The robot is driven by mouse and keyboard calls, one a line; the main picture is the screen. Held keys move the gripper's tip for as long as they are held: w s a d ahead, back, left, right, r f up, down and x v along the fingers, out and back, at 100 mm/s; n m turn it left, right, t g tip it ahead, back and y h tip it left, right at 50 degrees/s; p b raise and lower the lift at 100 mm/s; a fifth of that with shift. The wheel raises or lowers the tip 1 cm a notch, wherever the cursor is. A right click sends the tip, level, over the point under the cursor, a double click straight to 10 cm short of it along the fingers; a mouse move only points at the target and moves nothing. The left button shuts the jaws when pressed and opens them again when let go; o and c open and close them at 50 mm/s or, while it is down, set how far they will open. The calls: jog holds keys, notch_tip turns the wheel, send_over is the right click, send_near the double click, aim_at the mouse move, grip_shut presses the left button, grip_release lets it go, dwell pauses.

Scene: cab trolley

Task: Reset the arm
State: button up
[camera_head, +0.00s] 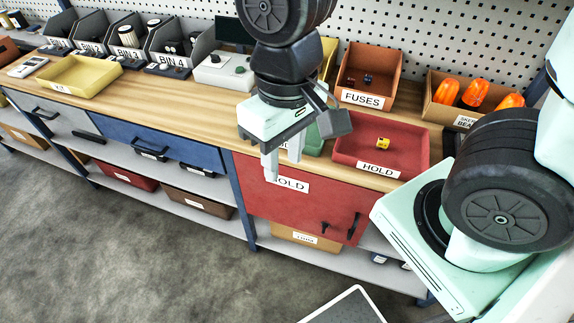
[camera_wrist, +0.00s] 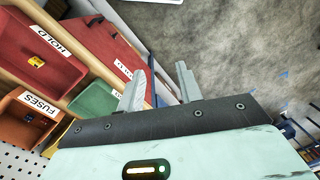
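My gripper (camera_head: 271,168) hangs from my arm in front of the workbench, over the front edge near the red HOLD drawer. In the wrist view, the two pale fingers of my gripper (camera_wrist: 160,75) stand apart with nothing between them. The gripper is open and empty. In the head view the fingers overlap, and the gripper body hides part of the green tray (camera_head: 314,142) behind it.
The red HOLD tray (camera_head: 345,150) holds a small yellow item (camera_head: 383,142). Behind are the FUSES bin (camera_head: 385,92) and a bin of orange beacons (camera_head: 435,108). A yellow tray (camera_head: 80,78) sits left. The grey floor in front is largely clear.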

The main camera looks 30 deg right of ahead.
jog(key=s+n, duration=0.1)
jog(key=s+a+n, duration=0.1)
jog(key=n, duration=0.1)
jog(key=s+r+n, duration=0.1)
jog(key=shift+s+a+t, duration=0.15)
jog(key=shift+t, duration=0.15)
notch_tip(320, 180, down, 4)
jog(key=b, duration=0.3)
jog(key=shift+r+b, duration=0.1)
jog(key=shift+b, duration=0.3)
